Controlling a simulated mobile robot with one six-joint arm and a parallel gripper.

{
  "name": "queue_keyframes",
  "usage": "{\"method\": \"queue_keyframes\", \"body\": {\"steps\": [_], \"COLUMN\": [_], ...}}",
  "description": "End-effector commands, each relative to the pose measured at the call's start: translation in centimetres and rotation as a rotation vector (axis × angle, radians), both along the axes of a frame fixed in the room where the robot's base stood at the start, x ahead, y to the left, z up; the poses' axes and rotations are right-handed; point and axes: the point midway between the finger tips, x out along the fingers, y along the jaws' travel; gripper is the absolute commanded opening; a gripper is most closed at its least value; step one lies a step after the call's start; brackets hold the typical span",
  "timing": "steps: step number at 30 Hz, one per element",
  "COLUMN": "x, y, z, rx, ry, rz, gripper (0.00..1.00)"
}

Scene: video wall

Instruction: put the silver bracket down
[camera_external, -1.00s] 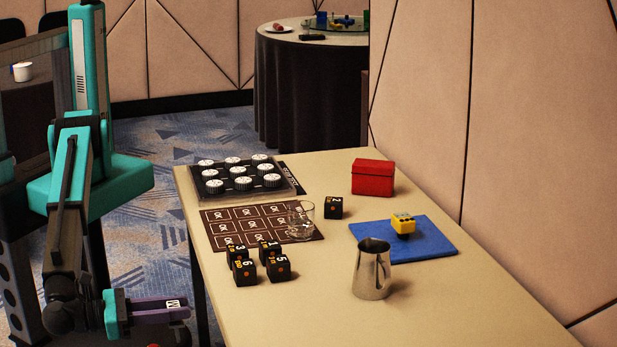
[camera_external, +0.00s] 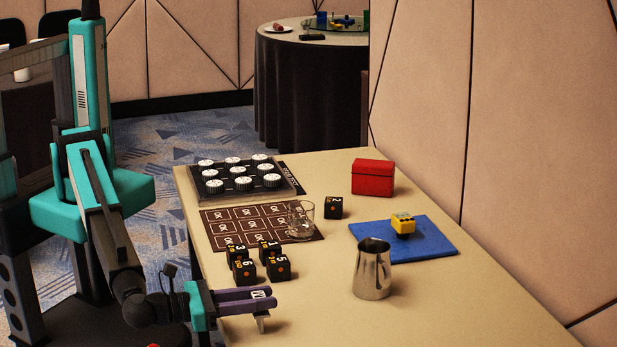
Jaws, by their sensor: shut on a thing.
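My gripper (camera_external: 268,298) has purple fingers and reaches over the near left edge of the table (camera_external: 330,325).
Several black numbered cubes (camera_external: 258,262) stand just behind my gripper. A metal pitcher (camera_external: 372,272) stands to the right. Farther back are a glass (camera_external: 301,220), a brown grid mat (camera_external: 235,240), a blue mat (camera_external: 435,238) and a red box (camera_external: 372,178). The front tabletop is clear.

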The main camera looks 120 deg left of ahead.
Motion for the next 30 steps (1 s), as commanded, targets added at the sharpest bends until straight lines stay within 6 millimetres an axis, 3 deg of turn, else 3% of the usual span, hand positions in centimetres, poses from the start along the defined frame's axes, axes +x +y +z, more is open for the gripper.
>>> {"method": "queue_keyframes", "body": {"steps": [30], "x": [12.8], "y": [12.7], "z": [-0.1], "rx": [0.001], "ry": [-0.001], "rz": [0.002], "gripper": [0.0]}}
